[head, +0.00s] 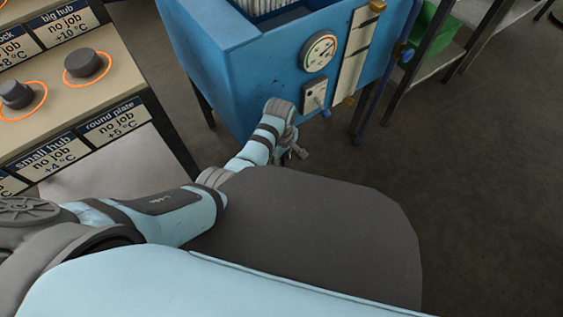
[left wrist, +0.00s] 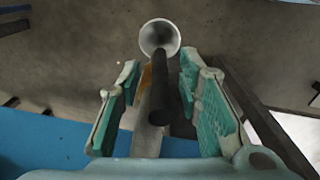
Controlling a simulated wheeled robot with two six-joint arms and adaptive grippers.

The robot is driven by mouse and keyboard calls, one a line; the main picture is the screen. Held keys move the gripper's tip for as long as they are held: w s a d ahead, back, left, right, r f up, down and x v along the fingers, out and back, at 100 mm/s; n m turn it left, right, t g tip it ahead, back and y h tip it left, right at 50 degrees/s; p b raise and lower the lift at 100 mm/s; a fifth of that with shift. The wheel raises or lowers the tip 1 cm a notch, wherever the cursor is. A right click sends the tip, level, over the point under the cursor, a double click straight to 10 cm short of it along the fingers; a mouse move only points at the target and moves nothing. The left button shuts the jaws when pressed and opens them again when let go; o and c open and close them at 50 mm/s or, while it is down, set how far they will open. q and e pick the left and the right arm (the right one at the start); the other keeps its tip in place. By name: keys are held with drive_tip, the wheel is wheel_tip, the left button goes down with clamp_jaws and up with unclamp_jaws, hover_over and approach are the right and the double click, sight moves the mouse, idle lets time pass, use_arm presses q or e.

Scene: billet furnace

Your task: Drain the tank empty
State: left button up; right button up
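The blue tank (head: 235,60) stands at the top middle of the head view. Its front carries a round dial gauge (head: 319,51), a pale upright level strip (head: 357,55) and a small grey switch plate (head: 315,95). My left arm reaches to the tank's lower front, and its gripper (head: 297,152) is mostly hidden there by the wrist. In the left wrist view my left gripper (left wrist: 160,75) is open, with teal pads on either side of a dark rod (left wrist: 158,90). Gaps show between rod and pads. A round pale-rimmed opening (left wrist: 160,37) is beyond the rod. My right gripper is out of view.
A bench with labelled plates (head: 112,118) and dark round parts (head: 87,63) in orange rings is at the left. A shelf rack (head: 447,55) with a green bin (head: 430,35) stands at the upper right. The floor (head: 480,170) at the right is clear.

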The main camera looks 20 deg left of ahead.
use_arm(q)
drive_tip(key=shift+f, duration=0.1)
clamp_jaws()
drive_tip(key=shift+a, duration=0.15)
